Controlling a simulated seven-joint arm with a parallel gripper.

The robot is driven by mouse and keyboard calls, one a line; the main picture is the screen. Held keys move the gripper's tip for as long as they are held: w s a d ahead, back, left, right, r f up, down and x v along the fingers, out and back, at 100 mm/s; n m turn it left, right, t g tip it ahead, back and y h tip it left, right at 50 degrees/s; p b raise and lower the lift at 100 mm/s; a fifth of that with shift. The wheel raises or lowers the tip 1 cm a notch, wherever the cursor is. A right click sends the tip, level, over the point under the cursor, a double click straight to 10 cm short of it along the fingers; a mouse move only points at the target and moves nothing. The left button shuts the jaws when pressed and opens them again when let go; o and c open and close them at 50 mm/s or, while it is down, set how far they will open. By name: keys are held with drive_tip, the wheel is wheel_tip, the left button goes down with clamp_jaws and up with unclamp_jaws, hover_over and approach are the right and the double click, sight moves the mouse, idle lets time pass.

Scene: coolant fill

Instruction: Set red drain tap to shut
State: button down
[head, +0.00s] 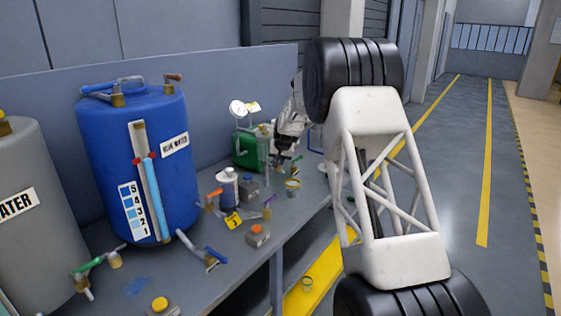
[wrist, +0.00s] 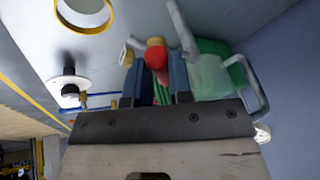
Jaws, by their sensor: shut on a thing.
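The red drain tap (wrist: 156,58) shows its red rounded handle between the two blue-grey fingers of my gripper (wrist: 156,84) in the wrist view. The fingers are closed in on it from both sides. A brass-coloured end shows just beyond the red part, and grey pipe pieces lie on either side. A green container (wrist: 212,72) is right beside the tap. In the head view my gripper (head: 284,145) is at the far end of the bench, next to the green container (head: 246,150). The red handle cannot be made out there, and its shut or open setting is unclear.
A blue drum (head: 152,215) and a grey drum (head: 35,235) stand on the bench (head: 130,275) at left. Floor at right is clear.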

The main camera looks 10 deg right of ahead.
drive_tip(key=shift+w+a+m+h, duration=0.2)
drive_tip(key=shift+a+m+h, duration=0.35)
drive_tip(key=shift+m, duration=0.7)
drive_tip(key=shift+w+a+m+h, duration=0.2)
drive_tip(key=shift+a+m+h, duration=0.3)
drive_tip(key=shift+m, duration=0.7)
drive_tip(key=shift+w+a+m+h, duration=0.2)
drive_tip(key=shift+a+m+h, duration=0.3)
drive_tip(key=shift+m, duration=0.75)
drive_tip(key=shift+w, duration=0.1)
drive_tip(key=c, duration=1)
unclamp_jaws()
drive_tip(key=shift+c, duration=0.2)
drive_tip(key=v, duration=0.8)
drive_tip(key=shift+a, duration=0.1)
